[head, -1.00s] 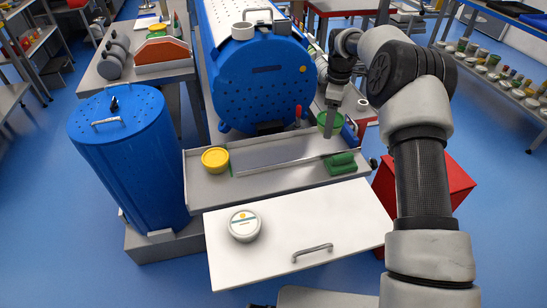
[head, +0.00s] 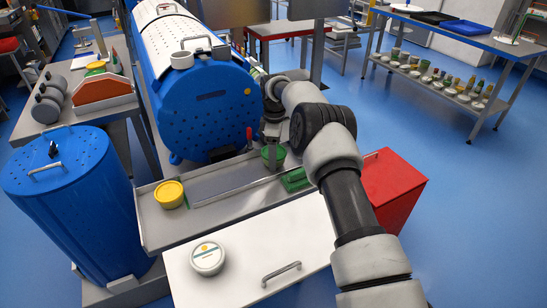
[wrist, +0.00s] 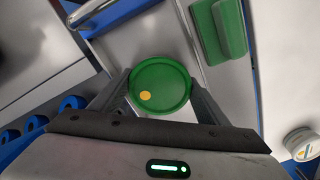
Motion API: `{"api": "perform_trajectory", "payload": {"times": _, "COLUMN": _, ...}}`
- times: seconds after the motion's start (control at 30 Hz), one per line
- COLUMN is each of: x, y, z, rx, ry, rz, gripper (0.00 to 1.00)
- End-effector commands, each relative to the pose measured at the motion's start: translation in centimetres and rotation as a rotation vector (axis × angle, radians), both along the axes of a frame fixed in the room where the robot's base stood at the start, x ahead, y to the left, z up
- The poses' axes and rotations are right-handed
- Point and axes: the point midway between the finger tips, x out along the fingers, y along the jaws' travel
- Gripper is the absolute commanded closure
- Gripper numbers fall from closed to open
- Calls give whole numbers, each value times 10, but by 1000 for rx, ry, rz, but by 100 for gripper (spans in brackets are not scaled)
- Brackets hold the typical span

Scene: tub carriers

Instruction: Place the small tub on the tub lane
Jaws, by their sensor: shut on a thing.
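My gripper (head: 272,148) is shut on a small green tub (head: 274,158), above the back right part of a grey ledge in front of the blue drum. In the wrist view the green tub's round lid (wrist: 165,76), with a yellow dot, sits between the two fingers. The grey ledge (head: 158,228) has a thin metal rod (head: 232,188) along it, which may mark the tub lane; no label shows. A yellow tub (head: 170,194) stands at the ledge's left end. A white-lidded tub (head: 207,258) stands on the white panel.
A green block (head: 295,180) lies on the ledge just right of the held tub. The blue drum (head: 205,110) rises behind, and a blue upright bin (head: 70,205) stands left. A red box (head: 395,190) stands right. The white panel (head: 245,235) has a handle.

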Motion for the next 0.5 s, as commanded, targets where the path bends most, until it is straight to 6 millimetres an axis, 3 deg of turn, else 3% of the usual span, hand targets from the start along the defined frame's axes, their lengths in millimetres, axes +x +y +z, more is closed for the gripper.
{"api": "perform_trajectory", "payload": {"times": 0.1, "x": 0, "y": 0, "z": -12, "rx": 0, "ry": -1, "rz": 0, "gripper": 59}}
{"api": "perform_trajectory", "payload": {"times": 0.47, "x": 0, "y": 0, "z": -17, "rx": 0, "ry": -2, "rz": 0, "gripper": 59}}
{"api": "perform_trajectory", "payload": {"times": 0.5, "x": 0, "y": 0, "z": -15, "rx": 0, "ry": -1, "rz": 0, "gripper": 24}}
